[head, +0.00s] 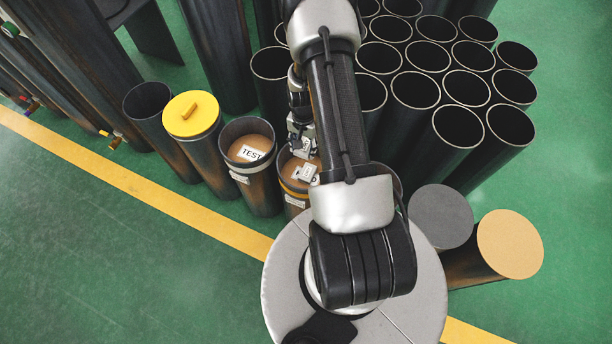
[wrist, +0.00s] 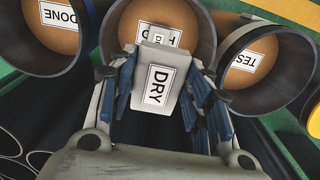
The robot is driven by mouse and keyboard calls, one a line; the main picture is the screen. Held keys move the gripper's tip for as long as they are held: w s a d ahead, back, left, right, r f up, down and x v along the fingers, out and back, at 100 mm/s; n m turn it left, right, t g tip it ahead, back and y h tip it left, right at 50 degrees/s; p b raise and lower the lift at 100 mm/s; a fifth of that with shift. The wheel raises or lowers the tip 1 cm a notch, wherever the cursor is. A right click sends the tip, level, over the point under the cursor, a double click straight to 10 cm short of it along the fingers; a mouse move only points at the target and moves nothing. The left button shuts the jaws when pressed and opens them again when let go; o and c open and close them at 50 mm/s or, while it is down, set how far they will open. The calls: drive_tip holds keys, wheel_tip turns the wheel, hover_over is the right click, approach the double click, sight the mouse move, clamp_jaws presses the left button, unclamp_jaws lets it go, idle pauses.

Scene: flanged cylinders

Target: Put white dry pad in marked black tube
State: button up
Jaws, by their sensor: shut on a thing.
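The white pad labelled DRY (wrist: 158,85) is held between the fingers of my gripper (wrist: 160,90), shut on its sides. In the head view, my gripper (head: 302,140) is over a black tube with a yellow band (head: 287,187). In the wrist view, the pad overlaps the near rim of this middle tube (wrist: 207,45); I cannot tell whether it touches. A label on the brown surface inside is partly hidden by the pad. The TEST tube (wrist: 284,90) is to the right and the DONE tube (wrist: 85,65) to the left.
In the head view, a yellow-lidded tube (head: 192,114) and an open empty tube (head: 148,98) stand left of the TEST tube. Several open black tubes (head: 430,90) crowd the back right. Grey-capped (head: 441,216) and tan-capped (head: 510,244) cylinders stand at right. The green floor (head: 90,235) is clear at front left.

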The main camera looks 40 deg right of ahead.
sight(304, 178)
wheel_tip(304, 178, down, 20)
drive_tip(key=b, duration=0.5)
drive_tip(key=shift+r+b, duration=0.1)
drive_tip(key=shift+b, duration=0.3)
drive_tip(key=shift+f+b, duration=0.6)
drive_tip(key=shift+b, duration=0.05)
drive_tip(key=o, duration=1)
drive_tip(key=shift+r, duration=0.1)
drive_tip(key=shift+c, duration=0.2)
